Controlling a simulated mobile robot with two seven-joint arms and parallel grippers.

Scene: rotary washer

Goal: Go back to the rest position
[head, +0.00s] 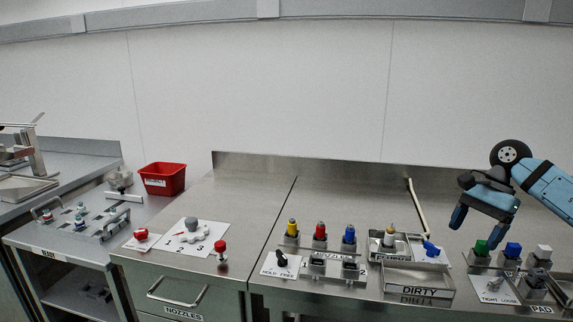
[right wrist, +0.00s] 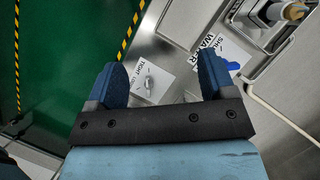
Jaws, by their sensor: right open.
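My right gripper (head: 482,219) is blue and dark grey and hangs above the right part of the steel counter (head: 230,188). Its fingers are apart, with nothing between them. In the right wrist view the right gripper (right wrist: 160,85) shows both blue fingers spread, with a card marked TIGHT (right wrist: 148,80) on the surface beyond them. In the head view that card (head: 494,288) lies below the gripper, near the green and blue blocks. My left gripper does not show in either view.
A tray marked DIRTY (head: 419,292) and a blue handle (head: 431,248) are left of my right gripper. Yellow, red and blue nozzles (head: 320,230) stand mid-counter. A red bin (head: 163,178) is at the back left. A green floor (right wrist: 65,60) lies beyond the counter edge.

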